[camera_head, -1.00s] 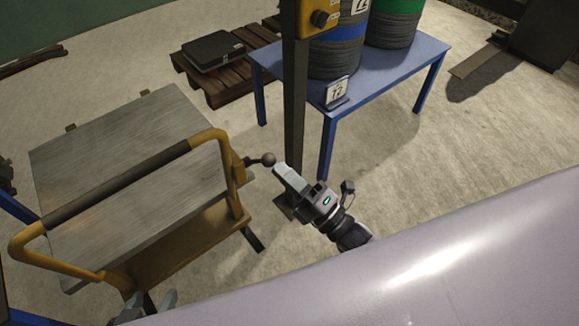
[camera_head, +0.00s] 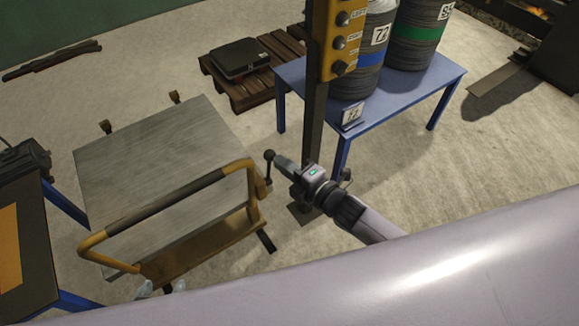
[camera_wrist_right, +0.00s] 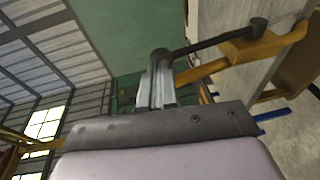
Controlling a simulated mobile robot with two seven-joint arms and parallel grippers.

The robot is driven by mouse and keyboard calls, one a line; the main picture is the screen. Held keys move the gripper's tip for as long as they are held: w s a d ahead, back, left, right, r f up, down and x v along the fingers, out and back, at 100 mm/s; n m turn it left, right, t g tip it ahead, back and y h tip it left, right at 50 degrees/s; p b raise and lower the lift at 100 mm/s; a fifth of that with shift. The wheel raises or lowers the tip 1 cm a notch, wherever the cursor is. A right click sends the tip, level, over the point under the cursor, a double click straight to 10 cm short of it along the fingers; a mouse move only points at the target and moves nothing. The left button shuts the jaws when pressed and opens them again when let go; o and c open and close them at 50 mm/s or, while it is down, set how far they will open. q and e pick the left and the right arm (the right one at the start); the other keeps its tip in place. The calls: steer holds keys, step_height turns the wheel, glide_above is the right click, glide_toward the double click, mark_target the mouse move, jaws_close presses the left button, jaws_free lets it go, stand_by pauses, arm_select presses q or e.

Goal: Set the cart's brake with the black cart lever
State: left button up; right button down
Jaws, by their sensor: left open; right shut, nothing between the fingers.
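The cart (camera_head: 150,165) has a flat grey top and a yellow push handle (camera_head: 115,235) with a dark grip. The black cart lever (camera_head: 270,170) stands nearly upright at the handle's right end, its round knob on top. It also shows in the right wrist view (camera_wrist_right: 208,42), with the knob at my fingertips. My right gripper (camera_head: 280,161) is shut and empty, its tips right beside the knob; I cannot tell whether they touch. My left gripper (camera_head: 162,288) is open at the bottom edge, near the cart's front, mostly hidden by my own body.
A yellow control post (camera_head: 341,45) with several knobs rises just behind my right gripper. A blue table (camera_head: 400,92) with drums stands behind it. A pallet (camera_head: 240,85) with a black case lies at the back. Another bench (camera_head: 35,250) is at left.

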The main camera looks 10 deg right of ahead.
steer(key=shift+w+a+r, duration=0.2)
steer(key=shift+w+r, duration=0.1)
steer(key=shift+w, duration=0.1)
arm_select(q)
steer(key=shift+s+d+r, duration=0.15)
steer(key=shift+r, duration=0.25)
arm_select(e)
steer(key=shift+w+r, duration=0.1)
steer(key=shift+r, duration=0.05)
